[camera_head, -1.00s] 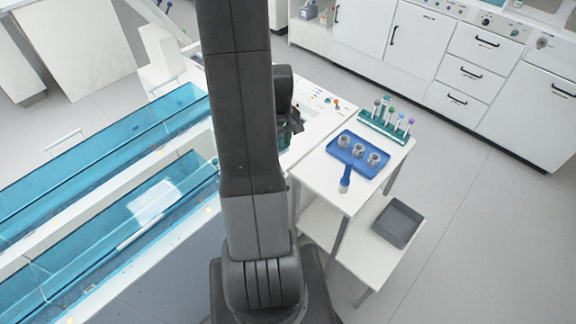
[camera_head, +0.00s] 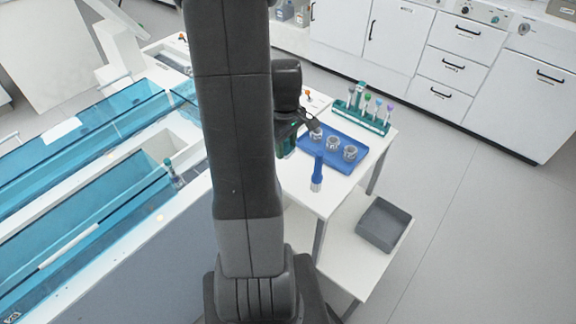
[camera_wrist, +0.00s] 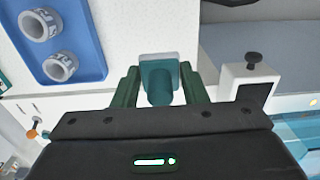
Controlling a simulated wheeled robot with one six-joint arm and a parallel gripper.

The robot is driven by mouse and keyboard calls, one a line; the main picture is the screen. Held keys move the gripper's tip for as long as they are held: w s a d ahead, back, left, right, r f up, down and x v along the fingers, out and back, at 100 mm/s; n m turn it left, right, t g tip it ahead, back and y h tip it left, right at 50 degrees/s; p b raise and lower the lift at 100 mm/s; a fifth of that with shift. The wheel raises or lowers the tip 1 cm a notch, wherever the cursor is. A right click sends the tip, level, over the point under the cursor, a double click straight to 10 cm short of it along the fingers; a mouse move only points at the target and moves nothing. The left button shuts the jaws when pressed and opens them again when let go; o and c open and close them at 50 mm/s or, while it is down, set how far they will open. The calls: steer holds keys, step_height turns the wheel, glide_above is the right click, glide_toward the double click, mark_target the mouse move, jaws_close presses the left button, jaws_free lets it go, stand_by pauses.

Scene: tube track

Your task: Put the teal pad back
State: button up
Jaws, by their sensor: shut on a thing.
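The teal pad (camera_wrist: 158,82) shows in the wrist view as a teal knob with a paler square plate beyond it. My gripper (camera_wrist: 160,90) is shut on the knob, with one green finger on each side. In the head view my gripper (camera_head: 287,140) is beside the left edge of the blue tray, above the white cart top. The pad cannot be made out clearly there. The underside of the plate is hidden.
The blue tray (camera_head: 357,169) holds grey ring-shaped cups; a blue-handled tool (camera_head: 318,170) is in front. A teal rack (camera_head: 378,126) of capped tubes stands behind. A grey bin (camera_head: 383,225) sits on the lower shelf. Blue-walled troughs (camera_head: 90,205) lie left.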

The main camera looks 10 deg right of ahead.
mark_target(286, 170)
steer(key=shift+f, duration=3.4)
steer(key=shift+f, duration=0.15)
steer(key=o, duration=0.9)
steer(key=shift+o, duration=0.2)
step_height(286, 170, up, 12)
steer(key=shift+r, duration=0.15)
